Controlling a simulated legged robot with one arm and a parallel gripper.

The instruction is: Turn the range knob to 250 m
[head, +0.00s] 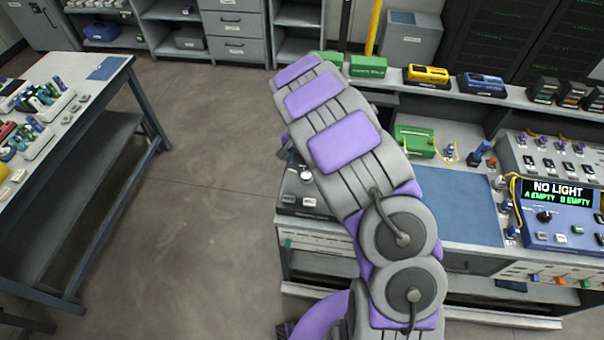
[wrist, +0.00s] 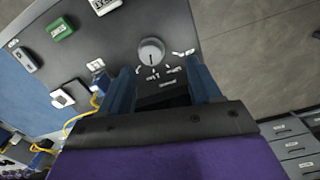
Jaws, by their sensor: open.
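The range knob (wrist: 151,51) is a round light-grey dial with a dark pointer mark, on a dark grey instrument panel (wrist: 110,50) in the wrist view. Several white range labels are printed beside and below it there, too small to read surely, so I cannot tell its setting. My gripper (wrist: 160,65) is open, its two blue fingers apart on either side of the knob's lower side in the picture; contact is not clear. In the head view the knob (head: 306,174) shows on the bench instrument at the left edge of my arm, which hides most of my gripper.
A green button (wrist: 61,29) and a white button (wrist: 104,6) sit on the same panel. A yellow cable (wrist: 84,116) lies near the panel's edge. In the head view a splicer (head: 560,225) reading NO LIGHT stands right.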

